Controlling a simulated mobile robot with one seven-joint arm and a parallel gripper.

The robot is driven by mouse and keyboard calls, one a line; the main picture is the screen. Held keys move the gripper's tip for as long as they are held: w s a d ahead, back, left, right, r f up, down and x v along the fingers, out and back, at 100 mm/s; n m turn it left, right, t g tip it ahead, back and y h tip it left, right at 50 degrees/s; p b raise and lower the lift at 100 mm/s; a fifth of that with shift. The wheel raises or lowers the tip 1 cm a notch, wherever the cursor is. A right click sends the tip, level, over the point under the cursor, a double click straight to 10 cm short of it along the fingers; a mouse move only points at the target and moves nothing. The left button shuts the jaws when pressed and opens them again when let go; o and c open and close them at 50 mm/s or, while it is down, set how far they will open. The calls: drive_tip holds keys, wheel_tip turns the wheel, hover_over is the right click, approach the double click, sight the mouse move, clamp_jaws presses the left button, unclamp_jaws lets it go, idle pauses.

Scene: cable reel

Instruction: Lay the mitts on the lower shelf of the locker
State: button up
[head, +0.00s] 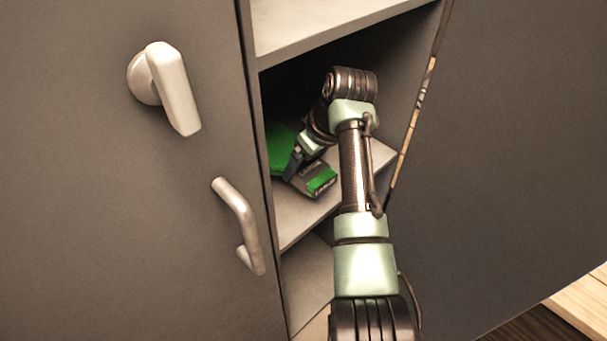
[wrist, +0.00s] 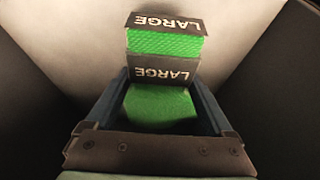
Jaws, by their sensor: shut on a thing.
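The mitts (head: 280,150) are green with black cuffs marked "LARGE" and are inside the open locker in the head view. In the wrist view the mitts (wrist: 153,44) show two cuff bands, one beyond the other. My gripper (head: 297,158) is shut on the mitts; in the wrist view its fingers (wrist: 160,85) stand on both sides of them. The mitts are over or on the shelf (head: 294,214) below the top one; I cannot tell whether they touch it. My arm hides part of the shelf and the locker's inside.
An upper shelf (head: 310,28) runs above my arm. A lower compartment (head: 305,283) shows beneath the mitts' shelf. The grey front panel (head: 90,230) on the left carries a knob (head: 170,88) and a bar handle (head: 240,222). A grey panel (head: 510,150) stands close on the right.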

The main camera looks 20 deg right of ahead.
wheel_tip(320, 180, down, 3)
drive_tip(key=shift+f, duration=0.1)
drive_tip(key=shift+w+f, duration=0.2)
drive_tip(key=shift+f, duration=0.1)
drive_tip(key=shift+a+f+b, duration=0.1)
drive_tip(key=shift+b, duration=0.2)
drive_tip(key=o, duration=1.2)
drive_tip(key=shift+o, duration=0.2)
drive_tip(key=p+v, duration=0.2)
drive_tip(key=v, duration=0.9)
drive_tip(key=shift+r, duration=0.3)
drive_tip(key=shift+s+r, duration=0.15)
drive_tip(key=shift+r, duration=0.15)
